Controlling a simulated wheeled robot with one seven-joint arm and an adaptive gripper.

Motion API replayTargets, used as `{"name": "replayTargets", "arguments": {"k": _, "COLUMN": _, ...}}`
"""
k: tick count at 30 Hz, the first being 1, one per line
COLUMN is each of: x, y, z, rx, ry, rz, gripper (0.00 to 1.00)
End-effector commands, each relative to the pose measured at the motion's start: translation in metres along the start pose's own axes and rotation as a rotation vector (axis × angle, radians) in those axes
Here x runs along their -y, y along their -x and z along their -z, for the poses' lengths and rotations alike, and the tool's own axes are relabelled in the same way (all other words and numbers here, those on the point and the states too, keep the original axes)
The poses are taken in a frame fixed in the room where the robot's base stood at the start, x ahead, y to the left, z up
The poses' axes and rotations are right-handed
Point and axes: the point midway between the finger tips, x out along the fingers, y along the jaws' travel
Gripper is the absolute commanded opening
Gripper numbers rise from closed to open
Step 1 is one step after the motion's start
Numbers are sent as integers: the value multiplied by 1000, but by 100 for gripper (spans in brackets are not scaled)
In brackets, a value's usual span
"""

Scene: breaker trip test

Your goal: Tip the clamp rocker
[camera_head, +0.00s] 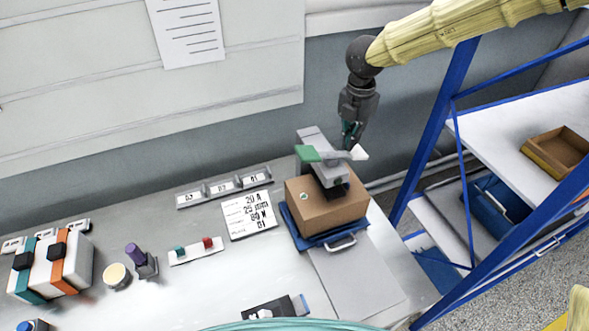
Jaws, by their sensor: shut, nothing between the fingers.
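A clamp (327,174) with a grey body and a black foot sits on top of a brown box (325,213). Across its upper part lies a bar that looks like the rocker, with a green end (307,153) at left and a white end (358,153) at right. My gripper (350,143) points down, shut and empty, just above the right part of the rocker near the white end. I cannot tell whether its fingertips touch the rocker. The rocker's exact tilt is hard to read.
The box stands on a blue tray (341,238) with a handle. A printed card (248,214), labelled holders (224,187) and a strip with green and red buttons (195,251) lie left on the bench. A blue-framed shelf (440,125) stands close at right.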

Motion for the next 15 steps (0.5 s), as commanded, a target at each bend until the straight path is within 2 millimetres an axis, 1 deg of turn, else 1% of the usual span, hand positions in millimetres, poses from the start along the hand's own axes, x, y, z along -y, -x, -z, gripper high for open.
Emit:
{"name": "replayTargets", "arguments": {"k": 3, "x": 0, "y": 10, "z": 0, "rx": 1, "ry": 0, "rz": -1, "gripper": 0}}
{"name": "replayTargets", "arguments": {"k": 15, "x": 0, "y": 34, "z": 0, "rx": 1, "ry": 0, "rz": -1, "gripper": 0}}
